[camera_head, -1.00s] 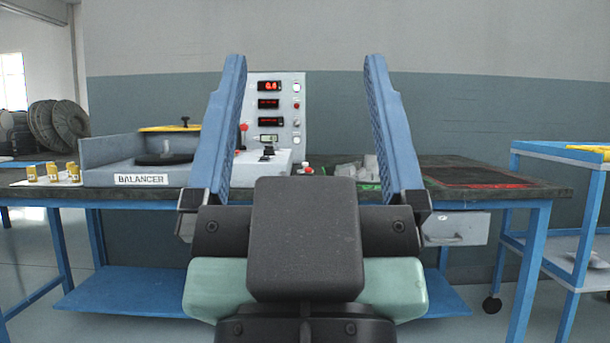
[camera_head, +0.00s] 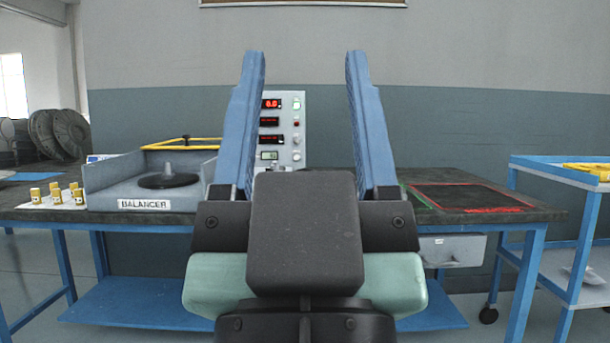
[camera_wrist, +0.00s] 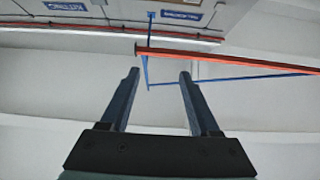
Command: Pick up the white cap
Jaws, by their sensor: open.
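No white cap can be made out in either view; the bench area behind my gripper is hidden. My gripper (camera_head: 305,55) is open and empty, its two blue fingers pointing up in front of the bench (camera_head: 455,220) in the head view. In the wrist view my gripper (camera_wrist: 159,74) has nothing between its fingers and faces the wall and ceiling.
A control panel (camera_head: 289,135) stands behind the fingers. A red-outlined dark area (camera_head: 470,196) lies at right. A blue trolley (camera_head: 592,205) stands far right.

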